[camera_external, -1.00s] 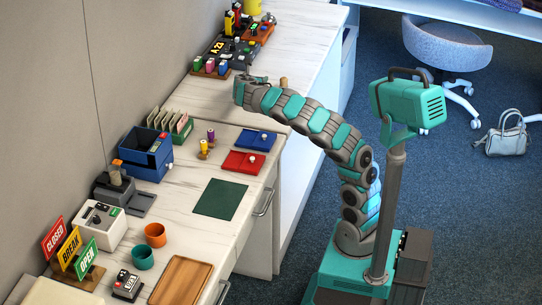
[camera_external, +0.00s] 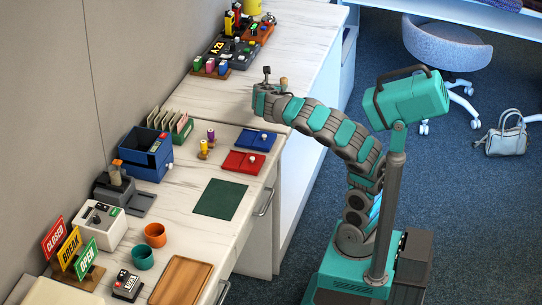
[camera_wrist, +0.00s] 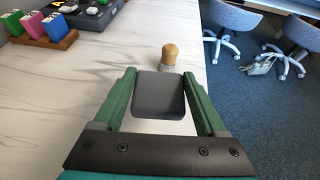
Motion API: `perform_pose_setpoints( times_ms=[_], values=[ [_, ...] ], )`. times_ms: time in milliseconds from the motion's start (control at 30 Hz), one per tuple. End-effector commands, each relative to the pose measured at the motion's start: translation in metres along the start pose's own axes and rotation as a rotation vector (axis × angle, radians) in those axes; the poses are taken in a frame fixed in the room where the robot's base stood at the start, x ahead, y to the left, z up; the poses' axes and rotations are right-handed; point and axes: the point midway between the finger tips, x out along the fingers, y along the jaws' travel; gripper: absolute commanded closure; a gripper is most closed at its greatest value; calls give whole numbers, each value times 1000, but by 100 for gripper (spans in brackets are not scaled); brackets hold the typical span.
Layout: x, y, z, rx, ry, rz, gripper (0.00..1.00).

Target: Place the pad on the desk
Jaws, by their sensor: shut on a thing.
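My gripper (camera_external: 265,82) is over the far white desk, beside a wooden-knobbed stamp (camera_external: 284,84). In the wrist view, its two green fingers (camera_wrist: 160,92) are shut on a dark grey, rounded square thing (camera_wrist: 160,96), which I take as the pad. The stamp (camera_wrist: 169,54) stands upright on the desk just beyond it. In the external view the pad is too small to make out clearly. I cannot tell whether it touches the white desk top (camera_wrist: 75,75).
Colored blocks on a wooden rack (camera_external: 210,67) and a dark control panel (camera_external: 232,47) stand along the wall. The nearer desk holds a blue tray (camera_external: 255,140), a red tray (camera_external: 243,162) and a green mat (camera_external: 220,199). Bare desk lies left of my gripper.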

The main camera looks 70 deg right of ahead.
Motion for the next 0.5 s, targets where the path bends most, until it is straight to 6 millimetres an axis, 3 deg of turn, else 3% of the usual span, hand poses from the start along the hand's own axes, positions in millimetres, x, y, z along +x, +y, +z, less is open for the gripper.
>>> perform_pose_setpoints(
  times_ms=[300,433,500],
  values=[
    [-23,2,55,5,-1,7,79],
    [-30,1,73,4,1,3,79],
    [-39,12,70,-8,-2,21,79]
  ],
)
